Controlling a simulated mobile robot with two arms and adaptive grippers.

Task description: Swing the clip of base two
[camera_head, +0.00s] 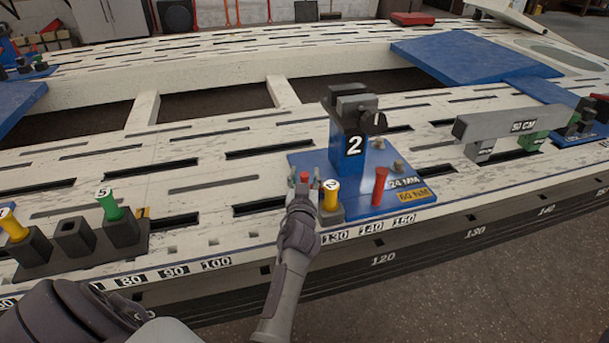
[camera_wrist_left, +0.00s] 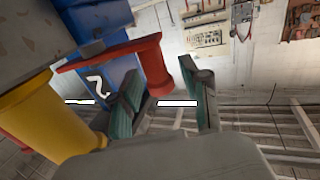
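Base two (camera_head: 350,178) is a blue plate with an upright marked 2 and a dark grey block on top. At its left front corner my left gripper (camera_head: 303,187) reaches a small red part (camera_head: 304,176). In the left wrist view, the red clip (camera_wrist_left: 150,60) is an arm ending in a round knob. The knob lies between the teal-padded fingers of the gripper (camera_wrist_left: 163,100), which stand apart with gaps beside it. The gripper looks open around the knob. My right gripper is not in view.
A yellow pin marked 2 (camera_head: 331,194) stands close right of my left gripper and looms large in the wrist view (camera_wrist_left: 45,115). A red post (camera_head: 380,186) stands farther right. A grey pin holder (camera_head: 75,245) is at left, a 50 CM bar (camera_head: 520,122) at right.

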